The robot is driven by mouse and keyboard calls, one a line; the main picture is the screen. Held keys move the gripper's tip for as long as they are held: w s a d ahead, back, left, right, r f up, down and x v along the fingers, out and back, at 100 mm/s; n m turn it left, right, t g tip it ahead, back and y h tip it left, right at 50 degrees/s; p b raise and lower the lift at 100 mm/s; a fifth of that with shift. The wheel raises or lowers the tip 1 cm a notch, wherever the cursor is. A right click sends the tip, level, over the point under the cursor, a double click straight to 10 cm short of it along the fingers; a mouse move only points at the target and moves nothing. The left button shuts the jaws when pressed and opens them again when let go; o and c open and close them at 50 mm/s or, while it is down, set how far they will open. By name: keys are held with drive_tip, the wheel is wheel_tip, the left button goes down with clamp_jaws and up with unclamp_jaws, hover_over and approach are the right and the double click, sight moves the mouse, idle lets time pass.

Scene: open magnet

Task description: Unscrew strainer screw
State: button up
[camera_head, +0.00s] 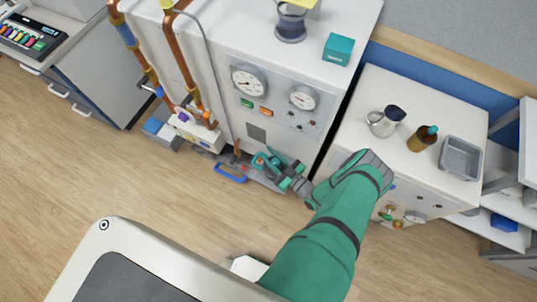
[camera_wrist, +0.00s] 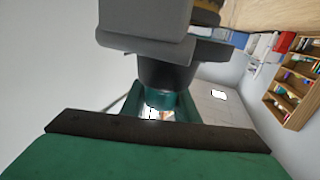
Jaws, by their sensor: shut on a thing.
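My gripper (camera_head: 268,162) is low at the foot of the white cabinet (camera_head: 325,78), right of a blue handle (camera_head: 230,174). Its jaws are shut on a small part, which looks like the strainer screw; the jaws hide it in the head view. In the wrist view the teal end of my gripper (camera_wrist: 157,108) shows below a dark round collar, with a small pale and brownish patch between its sides. I cannot tell how far the screw is turned.
Copper pipes (camera_head: 182,55) run down the cabinet's left side. On the right, a low white unit (camera_head: 430,100) holds a metal jug (camera_head: 386,121), a brown bottle (camera_head: 422,138) and a grey tray (camera_head: 461,157). The wooden floor (camera_head: 130,190) at the left is clear.

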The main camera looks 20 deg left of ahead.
sight(278, 165)
drive_tip(key=o, duration=1.1)
drive_tip(key=shift+s, duration=0.1)
drive_tip(key=shift+c, duration=0.2)
drive_tip(key=v, duration=1)
drive_tip(key=shift+s+d, duration=0.15)
drive_tip(key=shift+d, duration=0.25)
